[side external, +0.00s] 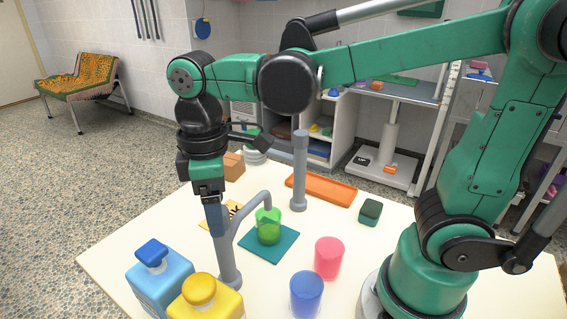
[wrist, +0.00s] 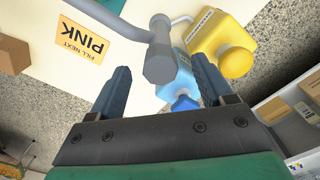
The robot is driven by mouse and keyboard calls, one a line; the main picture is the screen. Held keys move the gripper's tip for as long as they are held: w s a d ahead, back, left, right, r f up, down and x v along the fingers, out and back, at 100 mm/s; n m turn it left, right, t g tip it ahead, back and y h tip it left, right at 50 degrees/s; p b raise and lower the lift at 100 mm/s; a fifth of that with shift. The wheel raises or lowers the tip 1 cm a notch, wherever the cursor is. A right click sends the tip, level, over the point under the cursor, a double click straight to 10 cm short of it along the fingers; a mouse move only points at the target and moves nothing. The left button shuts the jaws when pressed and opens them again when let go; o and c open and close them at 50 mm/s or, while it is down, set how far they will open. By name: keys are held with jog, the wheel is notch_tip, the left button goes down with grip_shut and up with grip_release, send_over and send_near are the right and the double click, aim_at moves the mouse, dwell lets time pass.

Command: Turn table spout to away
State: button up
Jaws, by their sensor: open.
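The grey table spout (side external: 229,268) stands upright on the white table, and its bent pipe (side external: 251,206) reaches right and back over a green cup (side external: 268,230). The cup sits on a teal mat (side external: 283,249). My gripper (side external: 215,228) points down at the top of the spout's post, its fingers hiding part of it. In the wrist view, the open fingers (wrist: 162,78) are on either side of the grey post (wrist: 160,62), with gaps visible; I cannot tell whether they touch it. The pipe (wrist: 105,23) extends to the upper left there.
A blue bottle (side external: 160,281) and a yellow bottle (side external: 205,299) stand close in front of the spout. Pink (side external: 329,257) and blue (side external: 306,294) cups stand to the right. Behind are a grey post (side external: 300,170), an orange tray (side external: 321,189) and a yellow "PINK" card (wrist: 84,46).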

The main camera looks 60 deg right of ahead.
jog(key=shift+f, duration=0.75)
grip_shut()
dwell(0.9)
